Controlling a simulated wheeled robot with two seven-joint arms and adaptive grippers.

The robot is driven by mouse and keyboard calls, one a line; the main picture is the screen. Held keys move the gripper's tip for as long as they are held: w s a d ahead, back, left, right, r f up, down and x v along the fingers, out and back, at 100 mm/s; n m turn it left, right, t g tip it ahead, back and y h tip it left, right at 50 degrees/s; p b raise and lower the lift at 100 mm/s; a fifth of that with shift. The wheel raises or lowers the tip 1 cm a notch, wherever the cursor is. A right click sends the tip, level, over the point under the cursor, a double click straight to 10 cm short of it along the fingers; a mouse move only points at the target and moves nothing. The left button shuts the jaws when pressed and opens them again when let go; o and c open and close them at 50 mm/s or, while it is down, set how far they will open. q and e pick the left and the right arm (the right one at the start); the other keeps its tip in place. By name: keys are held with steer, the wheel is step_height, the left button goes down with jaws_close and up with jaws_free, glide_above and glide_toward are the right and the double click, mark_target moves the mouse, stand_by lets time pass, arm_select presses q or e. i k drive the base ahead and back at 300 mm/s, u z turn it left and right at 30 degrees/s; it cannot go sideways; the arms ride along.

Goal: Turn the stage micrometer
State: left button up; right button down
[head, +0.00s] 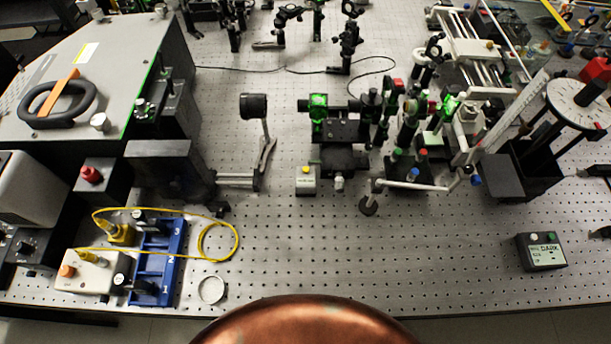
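A black translation stage (341,158) stands on the optical bench near the middle of the head view. A mount lit green (318,112) sits at its upper left. A small pale knob (339,183) sticks out at the stage's front edge and looks like the micrometer; its scale is too small to read. A small box with a yellow button (306,180) stands just left of the knob. Neither of my grippers is in view.
A blue numbered rack (158,263) and yellow fibre (237,240) lie at front left. A lever arm (412,185) stands right of the stage. A meter reading DARK (541,251) sits at front right. The bench (350,260) in front of the stage is clear.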

mark_target(339, 181)
steer(key=u, duration=0.05)
steer(key=k, duration=0.5)
steer(key=u, duration=3.05)
steer(key=k, duration=2.2)
steer(key=z, duration=0.85)
